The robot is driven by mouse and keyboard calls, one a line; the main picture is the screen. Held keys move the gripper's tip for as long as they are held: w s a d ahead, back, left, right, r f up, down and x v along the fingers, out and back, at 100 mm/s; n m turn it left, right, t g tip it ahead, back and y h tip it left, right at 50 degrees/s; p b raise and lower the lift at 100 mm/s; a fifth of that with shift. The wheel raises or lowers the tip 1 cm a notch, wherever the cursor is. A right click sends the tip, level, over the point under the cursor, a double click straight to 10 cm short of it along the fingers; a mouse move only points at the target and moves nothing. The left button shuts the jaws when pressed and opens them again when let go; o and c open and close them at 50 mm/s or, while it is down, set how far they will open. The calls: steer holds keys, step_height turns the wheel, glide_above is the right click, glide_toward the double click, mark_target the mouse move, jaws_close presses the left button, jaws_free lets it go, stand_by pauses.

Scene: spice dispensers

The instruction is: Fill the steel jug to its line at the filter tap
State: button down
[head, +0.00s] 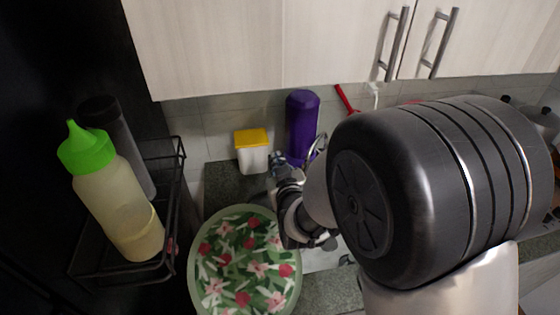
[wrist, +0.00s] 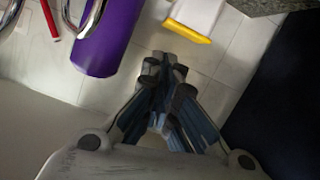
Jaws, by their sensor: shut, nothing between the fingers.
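My gripper (head: 278,162) is in front of the tiled wall, between a white box with a yellow lid and a purple cylinder in the head view. In the wrist view my gripper (wrist: 163,64) has its fingers together with nothing between them. A curved chrome tap (head: 319,147) shows beside the purple cylinder, partly hidden by my arm. Curved chrome also shows at the top left of the wrist view (wrist: 92,18). I cannot make out the steel jug or its line in either view; my arm covers much of the counter.
The purple cylinder (head: 302,124) and yellow-lidded box (head: 253,158) stand at the wall. A floral round tray (head: 204,293) lies at front. A wire rack (head: 181,150) at left holds a green-capped bottle (head: 120,205). Cabinets (head: 250,45) hang above.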

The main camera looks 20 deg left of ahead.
steer(key=b+x, duration=0.2)
steer(key=x, duration=0.8)
steer(key=shift+s+d+f, duration=0.4)
steer(key=shift+d+f, duration=0.1)
steer(key=shift+f, duration=0.25)
steer(key=shift+s+d+f, duration=0.4)
steer(key=shift+d+f, duration=0.15)
steer(key=shift+f, duration=0.25)
